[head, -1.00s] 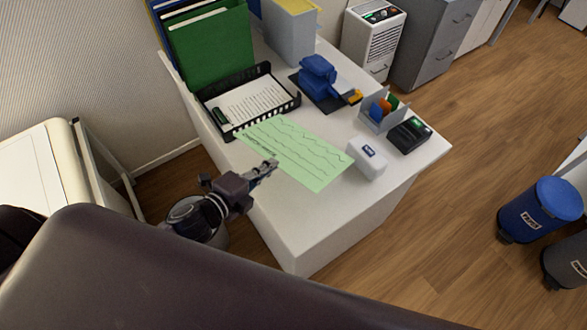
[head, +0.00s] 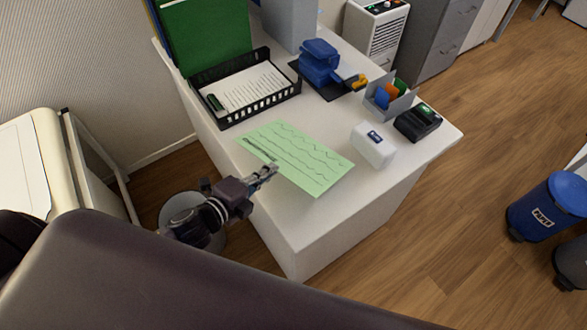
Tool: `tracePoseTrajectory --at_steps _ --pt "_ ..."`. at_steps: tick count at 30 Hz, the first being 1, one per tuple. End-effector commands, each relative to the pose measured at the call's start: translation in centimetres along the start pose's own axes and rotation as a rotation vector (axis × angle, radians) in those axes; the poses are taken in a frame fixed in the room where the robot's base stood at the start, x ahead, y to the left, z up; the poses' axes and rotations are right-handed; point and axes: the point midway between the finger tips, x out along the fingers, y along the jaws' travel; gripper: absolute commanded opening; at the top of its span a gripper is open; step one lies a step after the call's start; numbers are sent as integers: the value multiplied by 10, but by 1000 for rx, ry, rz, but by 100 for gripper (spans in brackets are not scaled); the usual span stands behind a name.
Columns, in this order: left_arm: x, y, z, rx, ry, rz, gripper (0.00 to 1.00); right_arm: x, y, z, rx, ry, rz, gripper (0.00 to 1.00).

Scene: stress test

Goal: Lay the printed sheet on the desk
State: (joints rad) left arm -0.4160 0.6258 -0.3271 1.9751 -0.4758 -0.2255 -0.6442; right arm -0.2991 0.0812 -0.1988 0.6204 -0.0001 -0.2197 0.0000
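The printed sheet (head: 300,158) is pale green with dark wavy lines. It lies flat, as far as I can see, on the white desk (head: 290,225), between the black tray and the white box. My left gripper (head: 272,170) is at the desk's near left edge, with its fingertips at or just over the sheet's near left edge. I cannot tell whether the fingers touch the sheet or how far apart they are. My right gripper is not in view.
A black letter tray (head: 262,108) with papers stands behind the sheet. A white box (head: 373,146), a black device (head: 417,122), a grey organizer (head: 390,97) and a blue device (head: 320,62) occupy the desk's right and back. A blue bin (head: 545,207) stands on the floor.

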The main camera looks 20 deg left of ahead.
Motion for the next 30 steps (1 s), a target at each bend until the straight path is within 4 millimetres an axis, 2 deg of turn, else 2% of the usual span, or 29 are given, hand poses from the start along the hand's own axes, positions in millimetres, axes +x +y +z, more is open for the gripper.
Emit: tracePoseTrajectory --at_steps 3,11,15,23,26,30 --pt "3 7 0 0 0 -1 0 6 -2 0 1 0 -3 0" --pt "3 7 0 0 0 -1 0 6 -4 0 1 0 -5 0" --pt "3 7 0 0 0 -1 15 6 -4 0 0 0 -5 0" --pt "3 7 0 0 0 -1 16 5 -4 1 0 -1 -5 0" --pt "-3 6 0 -1 0 -1 16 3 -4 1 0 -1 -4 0" --pt "-20 7 0 -1 -1 2 16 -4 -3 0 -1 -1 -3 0"
